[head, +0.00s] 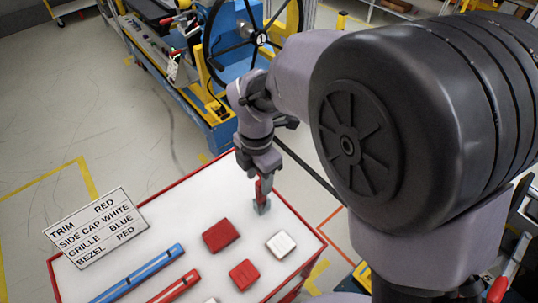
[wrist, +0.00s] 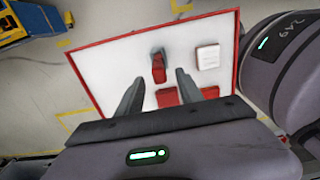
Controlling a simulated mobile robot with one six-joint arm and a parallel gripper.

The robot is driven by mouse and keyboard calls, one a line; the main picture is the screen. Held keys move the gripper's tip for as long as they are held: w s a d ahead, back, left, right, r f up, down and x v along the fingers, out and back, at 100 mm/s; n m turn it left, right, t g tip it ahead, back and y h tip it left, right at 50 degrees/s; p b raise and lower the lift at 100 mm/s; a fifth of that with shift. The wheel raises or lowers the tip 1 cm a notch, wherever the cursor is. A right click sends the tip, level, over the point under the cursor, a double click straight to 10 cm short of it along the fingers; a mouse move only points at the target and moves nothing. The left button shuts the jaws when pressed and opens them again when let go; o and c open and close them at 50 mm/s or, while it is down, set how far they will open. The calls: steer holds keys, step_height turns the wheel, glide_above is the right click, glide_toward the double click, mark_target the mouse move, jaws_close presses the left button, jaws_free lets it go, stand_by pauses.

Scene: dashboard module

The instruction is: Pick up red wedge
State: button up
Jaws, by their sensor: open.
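The red wedge (head: 261,188) is at the far end of the white tabletop, just below my gripper (head: 262,180), which partly hides it in the head view. In the wrist view the red wedge (wrist: 158,70) shows ahead of my gripper (wrist: 159,80), in line with the gap between the two dark fingers. The fingers are apart with nothing held between them. From these views I cannot tell how far the fingertips are above the wedge or whether they touch it.
The red-edged white table (head: 170,220) also holds two red blocks (head: 220,235), a white block (head: 281,244), a blue bar (head: 135,275) and a red bar (head: 176,287). A lettered sign (head: 97,228) stands at left. A blue and yellow rig (head: 215,130) is behind.

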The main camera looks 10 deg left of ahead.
mark_target(261, 196)
step_height(261, 196, down, 8)
steer(key=b, duration=0.3)
steer(key=shift+w+d+r, duration=0.15)
steer(key=shift+r, duration=0.1)
jaws_close()
